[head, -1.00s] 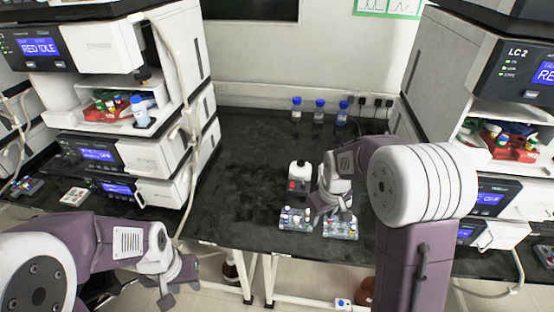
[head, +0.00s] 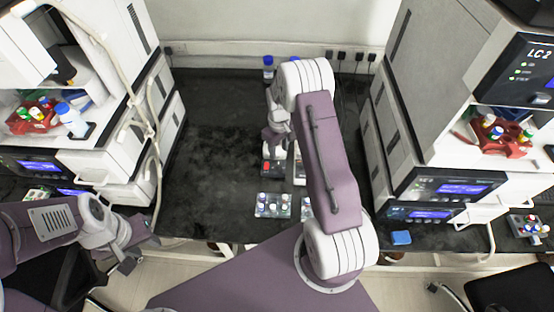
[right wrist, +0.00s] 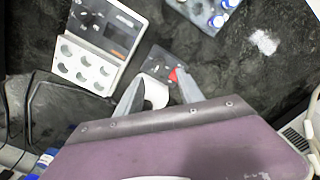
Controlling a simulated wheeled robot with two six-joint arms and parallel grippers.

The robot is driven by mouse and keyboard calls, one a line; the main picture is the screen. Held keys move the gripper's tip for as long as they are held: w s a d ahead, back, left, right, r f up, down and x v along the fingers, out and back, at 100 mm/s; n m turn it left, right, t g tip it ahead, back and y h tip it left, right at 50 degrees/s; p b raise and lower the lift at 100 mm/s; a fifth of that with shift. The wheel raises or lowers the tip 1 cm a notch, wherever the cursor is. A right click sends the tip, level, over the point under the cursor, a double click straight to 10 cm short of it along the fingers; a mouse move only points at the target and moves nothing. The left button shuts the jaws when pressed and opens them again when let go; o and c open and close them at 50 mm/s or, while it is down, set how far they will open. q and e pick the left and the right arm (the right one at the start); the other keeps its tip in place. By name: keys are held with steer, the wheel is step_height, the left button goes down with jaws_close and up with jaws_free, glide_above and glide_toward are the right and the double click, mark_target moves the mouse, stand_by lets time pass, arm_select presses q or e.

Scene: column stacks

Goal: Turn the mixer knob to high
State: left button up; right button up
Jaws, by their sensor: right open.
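The mixer (head: 270,167) is a small dark unit with a white top and a red knob (head: 267,166), standing on the black bench. In the right wrist view the mixer (right wrist: 158,62) shows its red knob (right wrist: 173,75) and a white round part (right wrist: 155,93). My right gripper (head: 274,142) is over the mixer. In its wrist view the right gripper (right wrist: 158,92) is open, its fingers either side of the white part, the right fingertip near the knob. Contact cannot be told. My left gripper (head: 138,254) is open and empty at the lower left, away from the mixer.
A vial rack (head: 273,205) stands in front of the mixer; another is partly hidden by my right arm. A blue-capped bottle (head: 268,68) stands at the back. Instrument stacks flank the bench. Bench left of the mixer is clear (head: 205,150).

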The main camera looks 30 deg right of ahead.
mark_target(278, 164)
steer(key=shift+w+f, duration=0.1)
steer(key=shift+f, duration=0.35)
step_height(278, 164, down, 8)
steer(key=shift+w+d+f+p, duration=0.1)
steer(key=shift+f+p, duration=0.05)
steer(key=shift+p, duration=0.65)
steer(key=shift+w+d+f, duration=0.1)
steer(key=shift+w+f, duration=0.05)
steer(key=shift+f, duration=0.05)
jaws_close()
